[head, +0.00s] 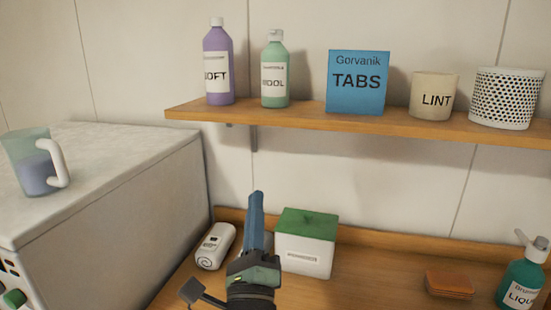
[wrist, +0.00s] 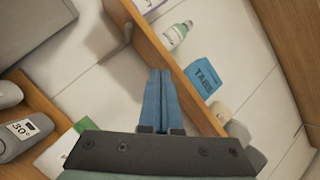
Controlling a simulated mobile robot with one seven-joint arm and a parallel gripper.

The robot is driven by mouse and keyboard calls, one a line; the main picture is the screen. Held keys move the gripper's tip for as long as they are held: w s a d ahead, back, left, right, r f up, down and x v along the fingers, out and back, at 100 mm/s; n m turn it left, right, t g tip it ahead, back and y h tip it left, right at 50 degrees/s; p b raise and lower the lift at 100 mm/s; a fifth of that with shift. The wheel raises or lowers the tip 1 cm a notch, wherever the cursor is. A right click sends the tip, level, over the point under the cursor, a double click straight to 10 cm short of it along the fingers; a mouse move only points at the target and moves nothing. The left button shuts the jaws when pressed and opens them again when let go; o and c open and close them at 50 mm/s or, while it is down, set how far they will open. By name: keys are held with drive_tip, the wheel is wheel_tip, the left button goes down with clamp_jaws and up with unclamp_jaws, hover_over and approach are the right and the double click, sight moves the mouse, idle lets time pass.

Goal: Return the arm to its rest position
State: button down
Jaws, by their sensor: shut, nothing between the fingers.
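My gripper (head: 257,196) shows in the lower middle of the head view, its blue fingers pointing up. In the wrist view my gripper (wrist: 160,75) has its two blue fingers side by side, shut with nothing held. It is apart from the shelf things, in front of the counter. Just right of it in the head view stands a white box with a green lid (head: 305,255). My arm below the gripper is mostly out of the picture.
A wooden wall shelf (head: 380,124) holds a purple bottle (head: 217,65), a green bottle (head: 274,85), a blue TABS box (head: 358,83), a LINT pot (head: 433,97) and a perforated white holder (head: 507,98). A jug (head: 32,165) stands on the white appliance (head: 115,220). A sponge (head: 450,284) and pump bottle (head: 522,280) are right.

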drive_tip(key=s+a+r+n+t+y+p, duration=0.1)
drive_tip(key=s+r+n+y, duration=0.15)
drive_tip(key=r+n, duration=0.35)
drive_tip(key=s+a+r+n+t+y, duration=0.1)
drive_tip(key=s+r+n+y, duration=0.15)
drive_tip(key=r+n, duration=0.4)
drive_tip(key=s+d+r+n+h+p, duration=0.1)
drive_tip(key=s+d+r+n+h, duration=0.1)
drive_tip(key=s+r+n, duration=0.4)
drive_tip(key=s+d+r+n+t+h+p, duration=0.1)
drive_tip(key=s+d+r+n+h, duration=0.1)
drive_tip(key=s+r+n, duration=0.5)
wheel_tip(320, 180, up, 5)
drive_tip(key=shift+s+d+r+h, duration=0.1)
drive_tip(key=shift+s+d+h, duration=0.25)
drive_tip(key=shift+d, duration=0.2)
